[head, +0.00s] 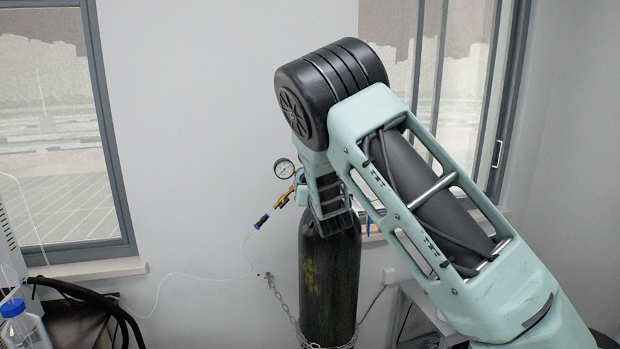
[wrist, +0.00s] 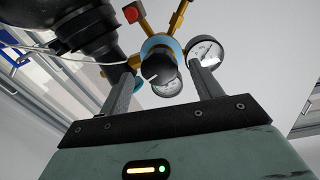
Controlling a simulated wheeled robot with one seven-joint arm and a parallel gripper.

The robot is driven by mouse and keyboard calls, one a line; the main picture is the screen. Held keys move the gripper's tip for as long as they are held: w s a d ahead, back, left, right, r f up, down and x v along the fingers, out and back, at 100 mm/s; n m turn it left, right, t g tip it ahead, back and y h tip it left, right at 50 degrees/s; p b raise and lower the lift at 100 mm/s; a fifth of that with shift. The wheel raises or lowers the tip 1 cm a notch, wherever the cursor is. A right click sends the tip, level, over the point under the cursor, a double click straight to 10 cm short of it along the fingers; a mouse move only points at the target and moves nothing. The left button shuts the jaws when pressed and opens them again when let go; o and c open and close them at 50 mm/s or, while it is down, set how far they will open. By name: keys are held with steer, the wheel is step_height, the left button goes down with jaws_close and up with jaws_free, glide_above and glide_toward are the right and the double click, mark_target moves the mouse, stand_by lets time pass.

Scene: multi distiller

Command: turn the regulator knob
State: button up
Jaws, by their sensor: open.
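The regulator is a brass fitting with gauges on top of a dark gas cylinder (head: 328,280). In the wrist view its black round regulator knob (wrist: 158,69) lies between the two fingers of my gripper (wrist: 158,72), with a gap on each side. My gripper is open; I cannot tell how deep the knob sits between the fingers. One white gauge (wrist: 205,52) is beside the right fingertip, and a second is partly hidden behind the knob. In the head view a gauge (head: 285,168) shows left of my arm, which hides the knob and fingers.
A red valve part (wrist: 133,12) sits above the knob in the wrist view. A chain (head: 283,303) rings the cylinder.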

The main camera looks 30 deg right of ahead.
steer(key=shift+x, duration=0.85)
steer(key=c, duration=1)
